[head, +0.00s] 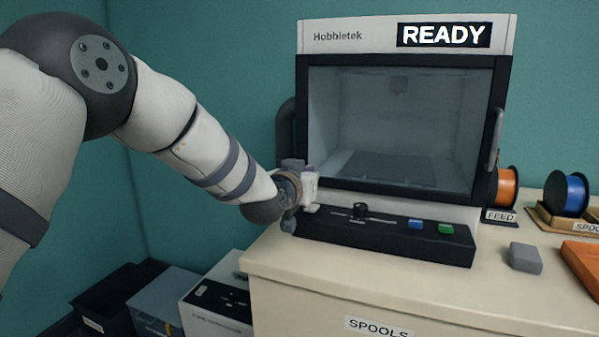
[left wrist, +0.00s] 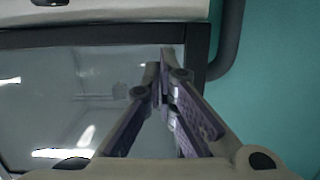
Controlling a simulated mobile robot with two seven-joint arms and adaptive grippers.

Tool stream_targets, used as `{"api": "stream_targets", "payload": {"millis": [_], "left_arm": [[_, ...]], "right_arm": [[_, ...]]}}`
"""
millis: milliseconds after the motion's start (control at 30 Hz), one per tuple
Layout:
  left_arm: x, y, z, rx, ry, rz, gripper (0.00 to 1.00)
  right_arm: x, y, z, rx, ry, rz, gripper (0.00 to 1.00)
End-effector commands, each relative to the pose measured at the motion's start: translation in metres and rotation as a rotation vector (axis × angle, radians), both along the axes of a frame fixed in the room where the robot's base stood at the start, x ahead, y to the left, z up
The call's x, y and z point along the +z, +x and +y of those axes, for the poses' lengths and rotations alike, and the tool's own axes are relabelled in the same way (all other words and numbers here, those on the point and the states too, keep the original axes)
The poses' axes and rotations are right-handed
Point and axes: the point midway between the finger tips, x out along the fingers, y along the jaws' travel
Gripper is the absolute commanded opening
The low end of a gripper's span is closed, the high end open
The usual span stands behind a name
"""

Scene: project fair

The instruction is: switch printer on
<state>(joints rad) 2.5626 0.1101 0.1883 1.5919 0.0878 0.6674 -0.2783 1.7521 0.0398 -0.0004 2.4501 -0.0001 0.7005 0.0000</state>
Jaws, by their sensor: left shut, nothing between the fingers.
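The printer (head: 400,110) is a white and dark cabinet marked "Hobbletek", with a glass front door and a display (head: 443,35) reading "READY". Its black control panel (head: 385,236) juts out below the door and carries a dark knob (head: 360,210), a blue button (head: 415,224) and a green button (head: 446,228). My left gripper (head: 302,196) is by the panel's left end, partly hidden by its own wrist; I cannot tell whether it touches. In the left wrist view, its fingers (left wrist: 163,72) are shut and empty, with the printer's glass (left wrist: 60,90) behind.
An orange spool (head: 507,187) by a "FEED" label and a blue spool (head: 567,193) stand right of the printer. A grey block (head: 525,257) and an orange tray (head: 582,262) lie on the cream counter (head: 300,262). Bins (head: 160,298) stand on the floor at left.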

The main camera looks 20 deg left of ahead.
Motion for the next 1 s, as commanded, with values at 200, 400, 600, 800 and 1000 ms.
{"api": "stream_targets", "payload": {"millis": [200, 400, 600, 800, 1000], "left_arm": [[0.021, -0.05, 0.002, 0.001, 0.001, 0.0, 0.0], [0.026, -0.074, 0.003, 0.001, 0.0, 0.004, 0.0], [0.024, -0.078, 0.003, 0.001, 0.0, 0.01, 0.0], [0.023, -0.077, 0.003, 0.001, 0.0, 0.01, 0.0], [0.023, -0.077, 0.003, 0.001, 0.0, 0.01, 0.0]], "right_arm": [[0.016, 0.016, 0.0, -0.001, 0.001, -0.06, 0.4], [0.022, 0.023, 0.0, 0.0, 0.001, -0.085, 0.4], [0.022, 0.023, 0.0, -0.001, 0.001, -0.085, 0.4], [0.022, 0.023, 0.0, -0.001, 0.001, -0.084, 0.4], [0.022, 0.023, 0.0, -0.001, 0.001, -0.085, 0.4]]}}
